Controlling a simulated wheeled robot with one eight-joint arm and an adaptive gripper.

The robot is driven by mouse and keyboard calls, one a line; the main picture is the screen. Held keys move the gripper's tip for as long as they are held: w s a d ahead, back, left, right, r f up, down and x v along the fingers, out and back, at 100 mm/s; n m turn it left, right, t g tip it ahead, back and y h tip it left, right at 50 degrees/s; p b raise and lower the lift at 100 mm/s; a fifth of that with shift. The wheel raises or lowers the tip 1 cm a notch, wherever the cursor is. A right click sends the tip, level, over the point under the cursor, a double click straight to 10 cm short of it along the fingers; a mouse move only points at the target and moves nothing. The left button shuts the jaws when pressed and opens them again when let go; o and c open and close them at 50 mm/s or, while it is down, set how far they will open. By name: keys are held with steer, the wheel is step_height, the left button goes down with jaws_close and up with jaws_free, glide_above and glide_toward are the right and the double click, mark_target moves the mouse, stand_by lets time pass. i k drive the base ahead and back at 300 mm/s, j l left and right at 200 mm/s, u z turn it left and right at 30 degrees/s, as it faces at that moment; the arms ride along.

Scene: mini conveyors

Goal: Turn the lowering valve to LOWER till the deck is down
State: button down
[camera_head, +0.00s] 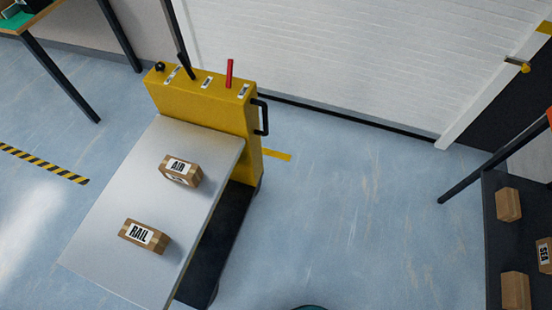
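A yellow lift cart (205,103) stands left of centre with a flat grey deck (195,220) reaching toward the lower left. The deck sits raised above a dark base (225,235). On top of the yellow housing are an upright red lever (229,73), a black knob (160,66) and a long black handle (181,45). Small white labels lie beside them, too small to read, so I cannot tell which control is the lowering valve. My gripper is not in view.
Boxes marked AIR (180,170) and RAIL (144,237) rest on the deck. A dark rack (493,240) with several boxes stands at right. A table (18,24) is at upper left. A white shutter (330,60) is behind. Blue floor right of the cart is clear.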

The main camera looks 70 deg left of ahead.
mark_target(160, 67)
steer(key=u, duration=0.9)
steer(key=k+u, duration=0.1)
steer(key=u, duration=0.35)
steer(key=j+u, duration=0.1)
steer(key=u, duration=0.8)
steer(key=j+u, duration=0.1)
steer(key=u, duration=0.35)
steer(key=k+j, duration=0.05)
